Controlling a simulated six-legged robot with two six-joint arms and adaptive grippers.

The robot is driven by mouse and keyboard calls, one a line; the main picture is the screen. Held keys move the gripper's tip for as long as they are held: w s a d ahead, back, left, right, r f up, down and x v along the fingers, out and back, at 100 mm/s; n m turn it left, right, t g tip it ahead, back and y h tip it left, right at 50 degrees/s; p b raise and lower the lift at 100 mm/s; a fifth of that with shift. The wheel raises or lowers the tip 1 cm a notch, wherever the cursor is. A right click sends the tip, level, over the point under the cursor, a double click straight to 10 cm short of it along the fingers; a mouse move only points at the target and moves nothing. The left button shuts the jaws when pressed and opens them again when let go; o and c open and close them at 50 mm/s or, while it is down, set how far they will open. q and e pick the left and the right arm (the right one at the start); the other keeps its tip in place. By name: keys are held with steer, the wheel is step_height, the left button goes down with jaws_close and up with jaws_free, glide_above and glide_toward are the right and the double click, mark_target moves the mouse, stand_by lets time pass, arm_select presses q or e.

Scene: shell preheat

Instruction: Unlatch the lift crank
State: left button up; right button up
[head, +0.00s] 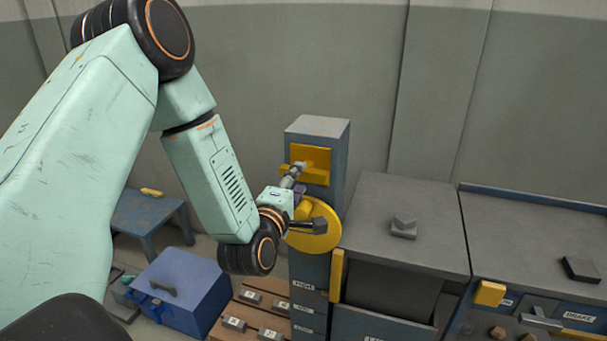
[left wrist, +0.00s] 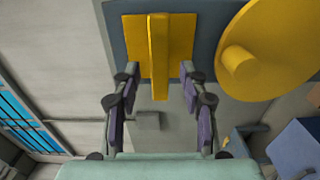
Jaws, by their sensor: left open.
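A blue-grey post (head: 318,128) stands in the middle of the head view. High on it is a yellow latch plate (head: 312,155) with a raised yellow bar, the latch (left wrist: 159,50), upright in the left wrist view. Below the plate in the head view is the yellow crank disc (head: 329,238), partly hidden by my arm. The left wrist view shows the disc (left wrist: 285,45) with a round yellow knob. My left gripper (head: 294,180) is at the latch. In the left wrist view its open fingers (left wrist: 158,80) are on both sides of the bar, with gaps. My right gripper is not visible.
A grey-topped cabinet (head: 400,245) with a small grey block (head: 404,226) stands right of the post. Another cabinet with a dark block (head: 581,268) is farther right. A blue box (head: 178,290) and a small blue table (head: 150,215) are at lower left.

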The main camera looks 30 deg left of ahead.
mark_target(303, 176)
arm_select(q)
steer(key=x, duration=0.3)
steer(key=shift+w+d, duration=0.15)
steer(key=shift+w, duration=0.05)
steer(key=shift+w+a, duration=0.3)
steer(key=shift+d, duration=0.1)
steer(key=shift+d, duration=0.1)
steer(key=shift+c, duration=1)
steer(key=c, duration=0.4)
jaws_close()
